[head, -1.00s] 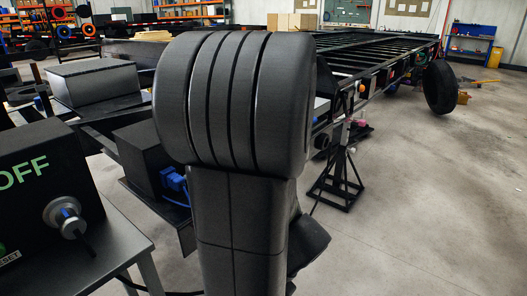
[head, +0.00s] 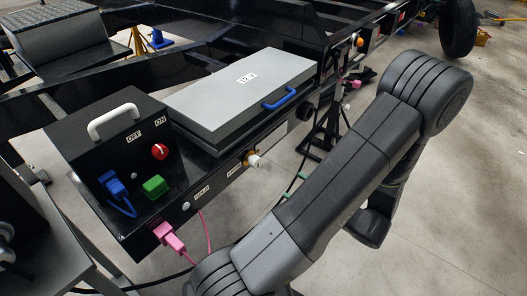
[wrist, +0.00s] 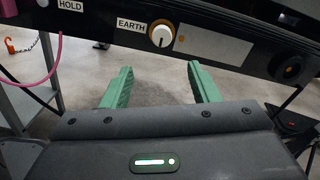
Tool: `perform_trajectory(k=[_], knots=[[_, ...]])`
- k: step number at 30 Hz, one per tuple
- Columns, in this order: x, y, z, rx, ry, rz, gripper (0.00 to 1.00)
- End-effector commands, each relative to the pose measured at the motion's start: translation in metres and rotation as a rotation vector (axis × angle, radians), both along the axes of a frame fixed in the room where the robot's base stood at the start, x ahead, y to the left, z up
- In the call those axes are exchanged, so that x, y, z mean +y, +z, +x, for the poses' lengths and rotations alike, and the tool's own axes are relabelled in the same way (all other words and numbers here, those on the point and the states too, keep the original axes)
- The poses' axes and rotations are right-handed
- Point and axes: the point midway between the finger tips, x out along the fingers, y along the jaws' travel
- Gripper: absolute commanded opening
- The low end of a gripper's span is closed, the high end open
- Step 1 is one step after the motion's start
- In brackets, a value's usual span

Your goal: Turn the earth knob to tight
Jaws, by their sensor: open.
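The earth knob (wrist: 161,36) is a white cap with an orange-brown surround on the black front panel, just right of the EARTH label (wrist: 131,27) in the wrist view. It also shows in the head view (head: 254,161), sticking out of the panel's front edge. Its pointer direction is too small to read. My gripper (wrist: 159,68) has its two green fingers spread wide with nothing between them. The fingers are below and in front of the knob in the wrist view, apart from it, with the knob roughly centred between them.
A black box with a white handle (head: 112,120), a red knob (head: 160,151) and a green block (head: 155,187) stands left. A pink plug (head: 168,236) and its cable hang left of the knob. A grey case (head: 240,92) lies behind. A HOLD label (wrist: 70,5) is nearby.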

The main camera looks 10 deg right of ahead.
Motion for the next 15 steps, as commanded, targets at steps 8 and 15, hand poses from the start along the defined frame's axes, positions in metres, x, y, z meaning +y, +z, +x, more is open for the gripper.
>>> perform_trajectory(k=[8, 15], knots=[[0.012, -0.001, 0.018, -0.004, -0.008, 0.009, 0.55], [0.040, -0.001, 0.052, -0.003, -0.006, 0.008, 0.55]])
